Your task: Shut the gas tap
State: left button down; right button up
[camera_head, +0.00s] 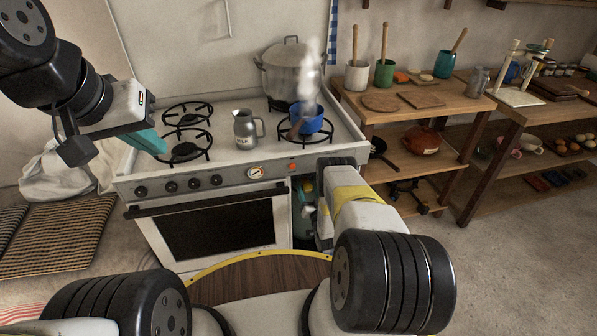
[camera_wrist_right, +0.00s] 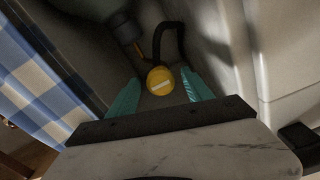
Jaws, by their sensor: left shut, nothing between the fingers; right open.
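The gas tap (camera_wrist_right: 160,84) shows in the right wrist view as a round yellow knob with a pale bar across it, slightly slanted. A dark hose and a brass-coloured fitting are just above it. My right gripper (camera_wrist_right: 159,77) is open, with one teal finger on either side of the knob; I cannot tell whether they touch it. In the head view my right arm reaches into the open compartment beside the oven, and its fingertips are hidden. My left gripper (camera_head: 152,143) is shut and empty, raised over the left side of the stove.
The stove (camera_head: 240,172) carries a steaming blue pot (camera_head: 307,121), a metal jug (camera_head: 246,130) and a large lidded pot (camera_head: 288,72). A blue checked cloth (camera_wrist_right: 38,75) hangs left of the tap in the wrist view, and a pale wall stands close on the right.

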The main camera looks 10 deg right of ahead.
jog(key=shift+w, duration=0.9)
grip_shut()
jog(key=shift+m, duration=0.4)
jog(key=m, duration=0.8)
jog(key=shift+m, duration=0.3)
jog(key=m, duration=0.4)
jog(key=shift+a+r, duration=0.1)
jog(key=shift+m, duration=2.2)
